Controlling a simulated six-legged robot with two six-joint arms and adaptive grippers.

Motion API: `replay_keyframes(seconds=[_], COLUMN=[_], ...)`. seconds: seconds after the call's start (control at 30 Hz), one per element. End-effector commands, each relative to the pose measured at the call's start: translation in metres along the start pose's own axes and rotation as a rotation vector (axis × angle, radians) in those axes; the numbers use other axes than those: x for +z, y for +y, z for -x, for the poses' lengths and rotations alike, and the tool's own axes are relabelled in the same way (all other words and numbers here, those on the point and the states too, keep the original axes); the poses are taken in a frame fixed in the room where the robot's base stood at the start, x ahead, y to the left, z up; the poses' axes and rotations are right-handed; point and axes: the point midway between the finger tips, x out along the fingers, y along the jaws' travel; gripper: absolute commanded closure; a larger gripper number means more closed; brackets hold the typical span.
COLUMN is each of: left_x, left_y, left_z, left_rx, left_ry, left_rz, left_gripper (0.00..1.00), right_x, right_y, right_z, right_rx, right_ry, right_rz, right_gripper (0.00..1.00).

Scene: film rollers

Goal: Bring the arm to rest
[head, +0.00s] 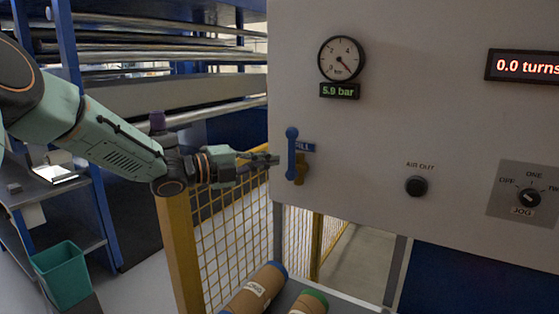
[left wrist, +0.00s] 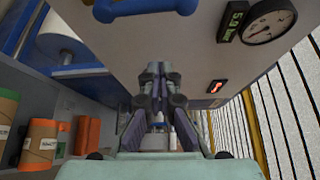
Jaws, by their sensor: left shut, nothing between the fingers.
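My left gripper (head: 262,160) is shut and empty, with its arm coming in from the left of the head view. Its fingertips are close to a blue lever handle (head: 291,152) on a brass valve (head: 301,168); I cannot tell from the head view whether they touch. The handle stands upright beside a blue label that is partly covered. In the left wrist view the shut fingers (left wrist: 158,95) point up the middle, and a blue handle (left wrist: 145,8) is at the top edge, apart from them. My right gripper is not in view.
A pale panel (head: 430,120) carries a gauge (head: 341,59) reading 5.9 bar, an AIR OUT port (head: 416,186) and a JOG knob (head: 528,198). A yellow mesh fence (head: 232,235) stands below. Cardboard rolls (head: 255,290) are at the bottom. A green bin (head: 63,272) is at left.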

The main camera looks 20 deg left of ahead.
Motion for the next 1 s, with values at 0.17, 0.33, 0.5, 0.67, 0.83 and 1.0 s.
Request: replay_keyframes(seconds=[0.17, 0.33, 0.5, 0.67, 0.83, 1.0], left_x=[-0.001, -0.002, -0.003, -0.005, -0.038, -0.092], left_y=[0.000, 0.000, 0.000, 0.005, 0.067, 0.165], left_z=[0.005, 0.005, 0.005, 0.003, -0.010, -0.009], left_rx=[-0.001, -0.001, -0.001, 0.007, 0.102, 0.265], left_ry=[0.001, 0.001, 0.001, 0.001, -0.033, -0.157], left_rz=[0.000, 0.001, 0.001, 0.024, 0.310, 0.752], left_gripper=[1.00, 1.00, 1.00, 1.00, 1.00, 1.00], right_x=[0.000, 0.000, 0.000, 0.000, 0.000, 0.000], right_y=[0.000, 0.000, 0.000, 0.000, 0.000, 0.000], right_z=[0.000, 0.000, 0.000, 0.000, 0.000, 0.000], right_rx=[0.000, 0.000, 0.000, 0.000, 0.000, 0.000], right_ry=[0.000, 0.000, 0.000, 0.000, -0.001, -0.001], right_rz=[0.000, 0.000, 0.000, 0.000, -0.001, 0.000], right_gripper=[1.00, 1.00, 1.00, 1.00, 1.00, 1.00])
